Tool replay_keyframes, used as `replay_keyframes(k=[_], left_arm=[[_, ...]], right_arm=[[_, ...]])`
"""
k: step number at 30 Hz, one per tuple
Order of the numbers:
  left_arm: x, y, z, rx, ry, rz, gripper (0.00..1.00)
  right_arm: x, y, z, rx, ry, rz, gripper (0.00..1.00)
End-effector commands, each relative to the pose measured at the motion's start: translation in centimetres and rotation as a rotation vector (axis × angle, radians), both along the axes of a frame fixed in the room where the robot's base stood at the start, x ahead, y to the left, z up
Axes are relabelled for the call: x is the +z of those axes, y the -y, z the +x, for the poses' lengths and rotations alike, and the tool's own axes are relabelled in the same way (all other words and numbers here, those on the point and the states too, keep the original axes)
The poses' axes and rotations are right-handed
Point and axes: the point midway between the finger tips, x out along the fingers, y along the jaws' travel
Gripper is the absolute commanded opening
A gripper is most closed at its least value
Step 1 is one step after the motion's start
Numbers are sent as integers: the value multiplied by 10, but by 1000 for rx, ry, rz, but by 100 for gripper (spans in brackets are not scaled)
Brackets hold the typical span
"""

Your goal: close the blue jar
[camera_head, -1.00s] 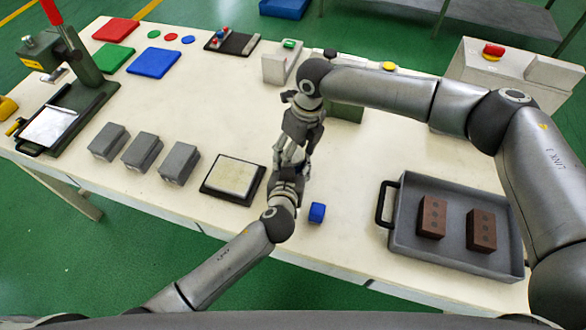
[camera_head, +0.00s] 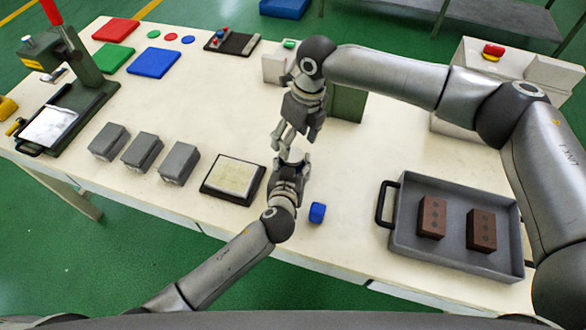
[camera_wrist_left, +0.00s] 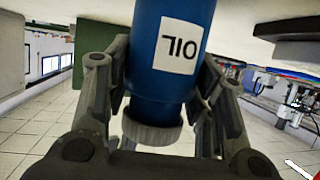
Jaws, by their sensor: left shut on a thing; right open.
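The blue jar (camera_wrist_left: 172,50) with a white OIL label is between my left gripper's fingers in the left wrist view. The label reads upside down there. A pale grey ribbed cap (camera_wrist_left: 152,130) sits against the jar's end nearest my palm; how tightly it sits cannot be told. In the head view my left gripper (camera_head: 291,160) is shut on the jar, with a pale top showing between the fingers and the jar's body mostly hidden. My right gripper (camera_head: 281,138) is open and empty, just above and apart from it, pointing down.
A small blue shape (camera_head: 317,212) shows beside my left wrist; whether it is part of the jar cannot be told. A tray (camera_head: 455,258) with two brown bricks lies right. A square mould (camera_head: 232,178) and several grey blocks (camera_head: 142,152) lie left. A green box (camera_head: 347,105) stands behind.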

Motion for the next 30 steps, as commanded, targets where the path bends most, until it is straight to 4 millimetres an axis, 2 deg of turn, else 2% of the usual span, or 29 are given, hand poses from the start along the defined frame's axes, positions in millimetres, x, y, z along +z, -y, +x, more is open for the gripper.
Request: replay_keyframes(k=[1, 5, 17, 20, 30], left_arm=[[0, 0, 0, 1, 0, 0, 0], [0, 0, 0, 1, 0, 0, 0], [0, 0, 0, 1, 0, 0, 0], [0, 0, 0, 1, 0, 0, 0], [0, 0, 0, 1, 0, 0, 0]], right_arm=[[0, 0, 0, 0, 0, 0, 76], [0, 0, 0, 0, 0, 0, 91], [3, 1, 0, 0, 0, 0, 91], [14, 3, 1, -1, 1, 0, 91], [84, 15, 3, -1, 2, 1, 91]])
